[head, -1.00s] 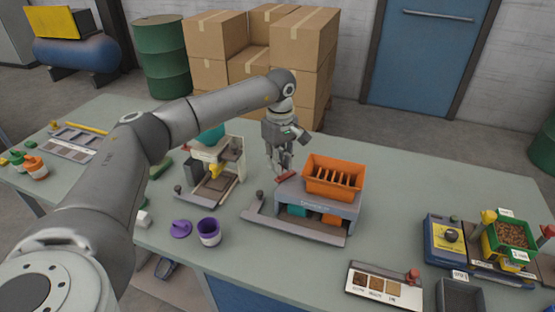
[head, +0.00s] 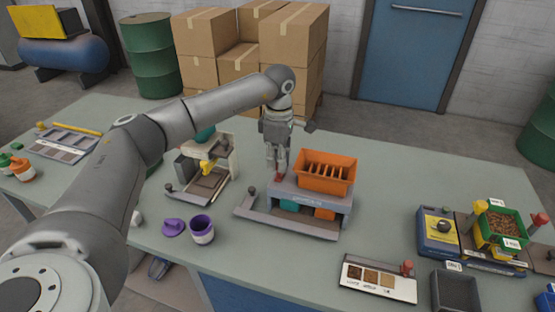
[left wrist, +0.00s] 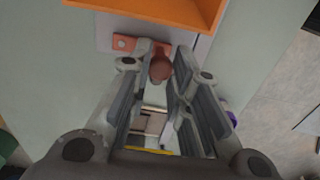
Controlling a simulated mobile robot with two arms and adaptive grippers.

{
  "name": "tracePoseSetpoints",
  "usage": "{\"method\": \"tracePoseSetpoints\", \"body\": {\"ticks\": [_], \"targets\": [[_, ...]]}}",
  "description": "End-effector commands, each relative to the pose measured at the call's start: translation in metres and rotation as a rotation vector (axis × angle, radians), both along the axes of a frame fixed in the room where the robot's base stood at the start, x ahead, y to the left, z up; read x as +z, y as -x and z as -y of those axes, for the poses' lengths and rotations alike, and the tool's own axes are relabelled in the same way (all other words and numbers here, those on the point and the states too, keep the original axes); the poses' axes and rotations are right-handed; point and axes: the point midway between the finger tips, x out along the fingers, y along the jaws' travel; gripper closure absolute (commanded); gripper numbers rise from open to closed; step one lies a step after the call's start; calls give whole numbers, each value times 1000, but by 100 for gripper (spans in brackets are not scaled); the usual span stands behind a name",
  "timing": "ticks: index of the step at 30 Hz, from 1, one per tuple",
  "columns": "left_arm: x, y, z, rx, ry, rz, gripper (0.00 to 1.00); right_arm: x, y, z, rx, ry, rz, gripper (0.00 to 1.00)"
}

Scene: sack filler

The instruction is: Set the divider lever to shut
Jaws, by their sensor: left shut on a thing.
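The divider is a grey-blue bench unit (head: 310,198) with an orange slotted hopper (head: 327,172) on top, in the middle of the table. Its red lever (head: 279,178) is at the unit's left end, mostly hidden by my gripper in the head view. In the left wrist view the lever's round red knob (left wrist: 161,67) is between my fingers, beside a flat orange-red piece (left wrist: 122,42). My left gripper (head: 277,170) points down and is shut on the lever. I cannot read the lever's marked position. My right gripper is not in view.
A small press-like stand (head: 212,170) is left of the divider. A purple cup (head: 201,229) and purple lid (head: 173,228) lie in front of it. A sample board (head: 378,278) and a blue-yellow station (head: 440,232) stand to the right. The table behind the divider is clear.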

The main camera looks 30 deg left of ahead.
Motion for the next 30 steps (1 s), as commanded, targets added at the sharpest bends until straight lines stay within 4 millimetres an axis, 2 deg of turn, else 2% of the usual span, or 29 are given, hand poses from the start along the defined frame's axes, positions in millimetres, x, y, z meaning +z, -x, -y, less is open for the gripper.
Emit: {"method": "tracePoseSetpoints", "body": {"ticks": [11,12,17,26,30], "targets": [[2,-1,0,6,1,5,100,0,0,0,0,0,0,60],[2,-1,0,6,1,5,78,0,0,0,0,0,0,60],[1,-1,0,5,1,3,58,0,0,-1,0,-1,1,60],[1,0,0,4,1,1,58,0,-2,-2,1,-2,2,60],[13,-1,0,4,1,3,58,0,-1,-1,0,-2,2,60]]}}
